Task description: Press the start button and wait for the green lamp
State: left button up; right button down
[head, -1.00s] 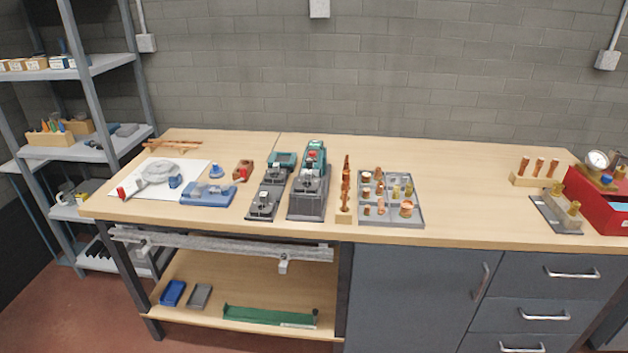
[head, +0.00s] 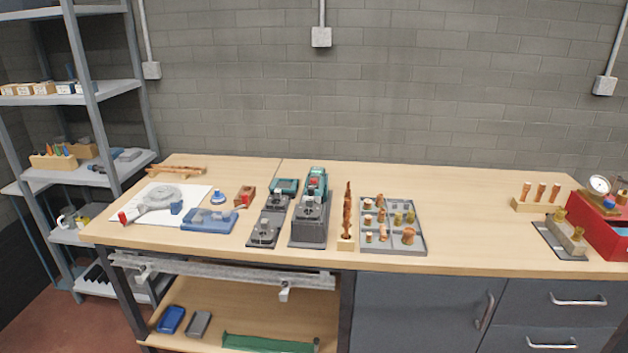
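Two dark grey machines with teal parts stand side by side near the middle of the workbench (head: 460,190). The left machine (head: 268,218) is low, with a teal block at its back. The right machine (head: 310,222) is taller, with a teal rear part and a small red spot near its top that may be a button. I cannot make out a start button for certain, and no lit green lamp shows. Neither of my grippers is in the head view.
A grey tray of copper and brass fittings (head: 391,246) and a wooden stand with copper pieces (head: 345,244) stand right of the machines. A blue fixture (head: 209,219) lies to the left. A red case (head: 597,232) is at far right.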

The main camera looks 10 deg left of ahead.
pick_arm(q)
grip_shut()
dwell(1.4)
